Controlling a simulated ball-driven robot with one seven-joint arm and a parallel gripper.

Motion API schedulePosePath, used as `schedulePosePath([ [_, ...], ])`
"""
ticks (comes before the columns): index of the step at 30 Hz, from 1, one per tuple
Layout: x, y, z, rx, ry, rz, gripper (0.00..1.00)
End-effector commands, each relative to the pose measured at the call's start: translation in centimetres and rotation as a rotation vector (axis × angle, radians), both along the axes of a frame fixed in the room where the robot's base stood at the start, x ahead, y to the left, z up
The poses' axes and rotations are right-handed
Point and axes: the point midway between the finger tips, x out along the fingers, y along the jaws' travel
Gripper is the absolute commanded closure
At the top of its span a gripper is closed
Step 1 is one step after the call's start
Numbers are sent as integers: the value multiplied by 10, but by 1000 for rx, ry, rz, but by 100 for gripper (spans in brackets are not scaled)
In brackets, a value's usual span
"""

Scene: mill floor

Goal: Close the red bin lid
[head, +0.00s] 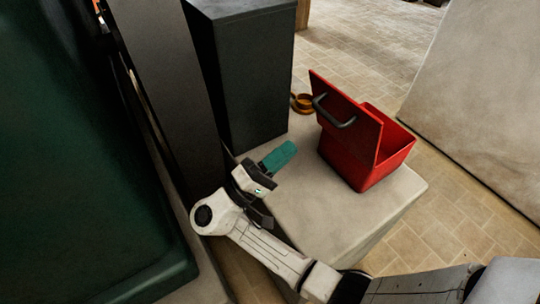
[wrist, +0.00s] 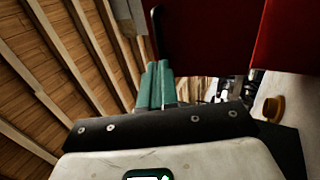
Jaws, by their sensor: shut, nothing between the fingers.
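The red bin (head: 398,135) stands on a pale stone block (head: 330,225) in the head view. Its red lid (head: 362,136) is open and raised steeply on the bin's left side, with a dark curved handle (head: 334,113) on the face toward my gripper. My gripper (head: 290,149) has teal fingers, closed together and empty. It is left of the lid, apart from it, pointing toward it. In the wrist view, the closed teal fingers (wrist: 156,70) show below a dark red panel (wrist: 205,38), which looks like part of the bin or lid.
A tall dark grey box (head: 250,75) stands behind my gripper at the block's back left. A large green body (head: 80,150) fills the left. The block's front is bare.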

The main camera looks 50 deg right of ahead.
Motion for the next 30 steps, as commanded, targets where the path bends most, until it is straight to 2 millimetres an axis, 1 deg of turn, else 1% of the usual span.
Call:
schedulePosePath([
  [1, -4, -9, 8, 1, -1, -5, 100],
  [6, -12, -36, 23, 1, -1, -4, 100],
  [12, -18, -58, 35, 0, 0, -2, 100],
  [18, -21, -67, 39, 0, 0, -1, 100],
  [30, -21, -68, 40, 4, -2, -1, 100],
])
